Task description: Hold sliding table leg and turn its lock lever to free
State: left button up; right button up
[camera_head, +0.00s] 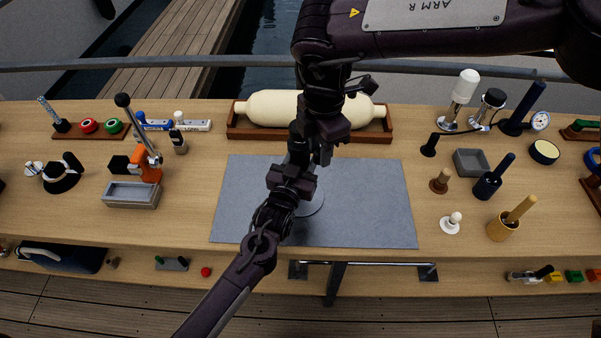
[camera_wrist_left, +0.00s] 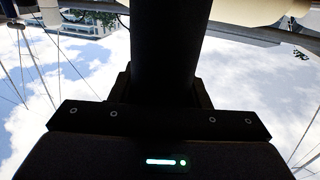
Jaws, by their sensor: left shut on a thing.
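A round grey disc (camera_head: 314,203) lies on the grey mat and shows partly behind my arms. I cannot tell whether it belongs to the table leg. My left gripper (camera_head: 297,168) reaches up from the lower left to above the mat. In the left wrist view, a thick dark post (camera_wrist_left: 165,50) stands straight ahead of the left gripper, which is shut on it; it looks like the table leg. My right gripper (camera_head: 322,155) hangs down close to the left one, and its fingers are too dark to read. I cannot make out the lock lever.
A cream roller (camera_head: 272,106) lies in a wooden cradle behind the arms. The grey mat (camera_head: 375,205) has bare room to the right. An orange lever press (camera_head: 148,172) stands left, and several handled tools, including a dark blue pot (camera_head: 487,186), stand right.

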jog(key=shift+c, duration=1.3)
jog(key=shift+d+n, duration=0.9)
jog(key=shift+d, duration=0.05)
jog(key=shift+w+d, duration=0.1)
jog(key=shift+w+d+n, duration=0.3)
jog(key=shift+d+n, duration=0.45)
jog(key=shift+n, duration=0.05)
